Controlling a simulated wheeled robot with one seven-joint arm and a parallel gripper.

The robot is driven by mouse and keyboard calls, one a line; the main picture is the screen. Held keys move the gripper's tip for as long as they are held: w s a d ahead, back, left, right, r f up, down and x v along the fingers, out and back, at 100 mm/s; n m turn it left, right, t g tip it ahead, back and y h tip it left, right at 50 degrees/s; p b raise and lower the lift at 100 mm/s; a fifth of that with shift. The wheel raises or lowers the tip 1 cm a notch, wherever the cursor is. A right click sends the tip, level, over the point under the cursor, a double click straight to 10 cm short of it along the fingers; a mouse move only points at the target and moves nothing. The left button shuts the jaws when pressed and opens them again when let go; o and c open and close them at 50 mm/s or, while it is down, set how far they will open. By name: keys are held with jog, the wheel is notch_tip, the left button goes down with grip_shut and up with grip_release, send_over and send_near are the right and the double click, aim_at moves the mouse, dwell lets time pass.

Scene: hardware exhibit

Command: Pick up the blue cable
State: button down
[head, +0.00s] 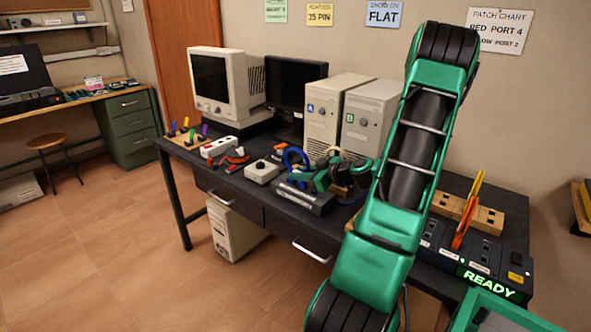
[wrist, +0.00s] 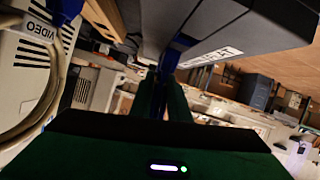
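The blue cable (head: 293,153) shows in the head view as a loop on the dark table, in front of the beige computers. My gripper (head: 335,178) reaches down beside it, and my arm and gripper hide part of this area. In the wrist view my gripper (wrist: 164,100) has its two green fingers close together, with a narrow strip of the blue cable (wrist: 181,44) between them. The strip runs up from the fingers along a dark grey box. The rest of the cable is hidden there.
A labelled dark box (head: 304,197) sits in front of the gripper. A grey box with a knob (head: 261,172) and a power strip (head: 219,147) lie to its left. Two beige computers (head: 368,117) stand close behind. A cable labelled VIDEO (wrist: 55,75) hangs at left in the wrist view.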

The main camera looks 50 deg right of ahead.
jog(key=shift+d+r, duration=0.2)
jog(key=shift+d, duration=0.2)
jog(key=shift+r, duration=0.8)
jog(key=r, duration=0.2)
jog(key=shift+a+r, duration=0.35)
jog(key=shift+r, duration=0.05)
jog(key=a+r, duration=0.6)
jog(key=a, duration=0.5)
jog(key=shift+a+r, duration=0.15)
jog(key=shift+a, duration=0.1)
